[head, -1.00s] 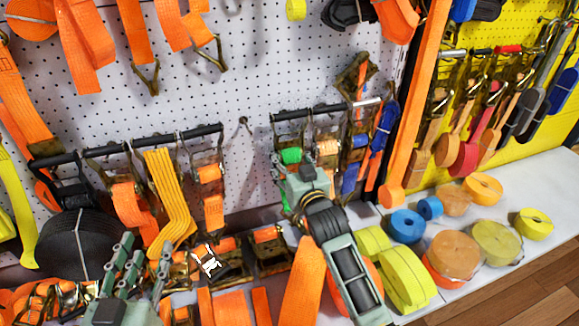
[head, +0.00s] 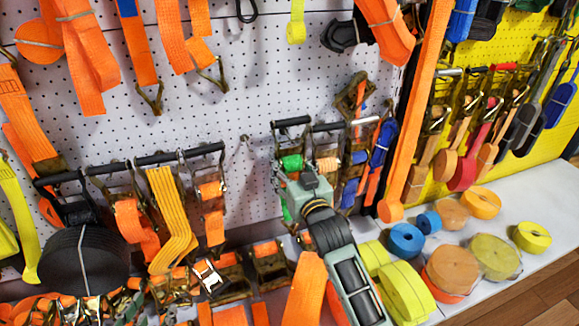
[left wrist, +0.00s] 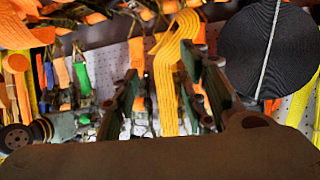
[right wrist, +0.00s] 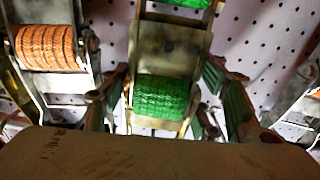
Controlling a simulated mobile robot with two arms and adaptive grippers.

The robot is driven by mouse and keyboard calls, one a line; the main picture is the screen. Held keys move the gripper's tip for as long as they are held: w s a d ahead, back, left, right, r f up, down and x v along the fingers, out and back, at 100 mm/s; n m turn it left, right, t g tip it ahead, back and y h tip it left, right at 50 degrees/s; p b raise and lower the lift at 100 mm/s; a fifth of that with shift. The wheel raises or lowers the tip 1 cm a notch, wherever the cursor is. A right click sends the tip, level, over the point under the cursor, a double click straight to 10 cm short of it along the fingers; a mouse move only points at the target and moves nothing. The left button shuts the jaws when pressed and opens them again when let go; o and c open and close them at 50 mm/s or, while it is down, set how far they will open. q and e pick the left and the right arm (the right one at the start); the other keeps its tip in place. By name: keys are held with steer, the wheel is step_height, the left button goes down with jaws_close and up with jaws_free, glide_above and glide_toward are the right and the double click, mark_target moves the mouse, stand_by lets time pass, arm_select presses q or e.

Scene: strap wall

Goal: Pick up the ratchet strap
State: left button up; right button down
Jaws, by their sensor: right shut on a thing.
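A ratchet strap with green webbing (head: 291,162) hangs on the white pegboard at the middle. My right gripper (head: 289,190) is at it. In the right wrist view its green webbing (right wrist: 161,97) and metal frame sit between the fingers of my right gripper (right wrist: 163,82), which is shut on it. The ratchet is still against the board. My left gripper (left wrist: 163,75) is open, with its fingers wide apart. A yellow strap (left wrist: 166,85) shows between and beyond them, not gripped.
An orange-webbed ratchet (right wrist: 48,48) hangs close beside the green one. A black roll (head: 85,258) and a folded yellow strap (head: 172,215) are at left. Several webbing rolls lie on the white shelf (head: 525,205) at right. Ratchets crowd the lower front.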

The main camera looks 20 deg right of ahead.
arm_select(q)
steer(key=s+a+f+g+y+p, duration=0.1)
steer(key=s+a+f+g, duration=0.1)
steer(key=s+f+g, duration=0.2)
steer(key=s+a+f+g+y+p, duration=0.1)
steer(key=s+a+f+g+p, duration=0.1)
steer(key=s, duration=0.9)
steer(key=shift+a+f+g, duration=0.5)
steer(key=shift+f+g, duration=0.7)
steer(key=shift+g, duration=0.1)
arm_select(e)
steer(key=s, duration=1.7)
steer(key=shift+s+d+r, duration=0.15)
steer(key=shift+d+r, duration=0.05)
steer(key=shift+d, duration=0.1)
